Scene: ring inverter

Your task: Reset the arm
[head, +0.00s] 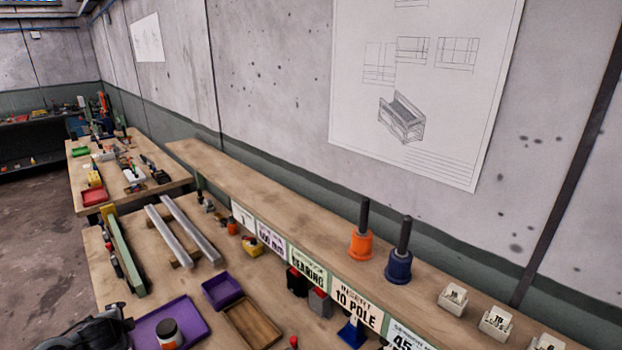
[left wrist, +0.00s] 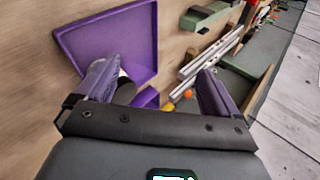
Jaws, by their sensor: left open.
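My left arm shows at the bottom left of the head view, and its fingertips cannot be made out there. In the left wrist view my left gripper (left wrist: 155,85) is open, its two fingers wide apart with nothing held between them. Behind the left finger lies a purple tray (left wrist: 108,42), partly hidden by that finger. The tray also shows in the head view (head: 195,316), next to my left arm, with a white jar with a dark lid and orange band (head: 168,333) in it. My right gripper is not in view.
A shelf (head: 290,215) along the wall carries an orange ring on a post (head: 361,243), a blue ring on a post (head: 399,266) and several white blocks (head: 453,297). The bench holds a small purple bin (head: 222,290), a wooden tray (head: 252,323) and metal rails (head: 190,230).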

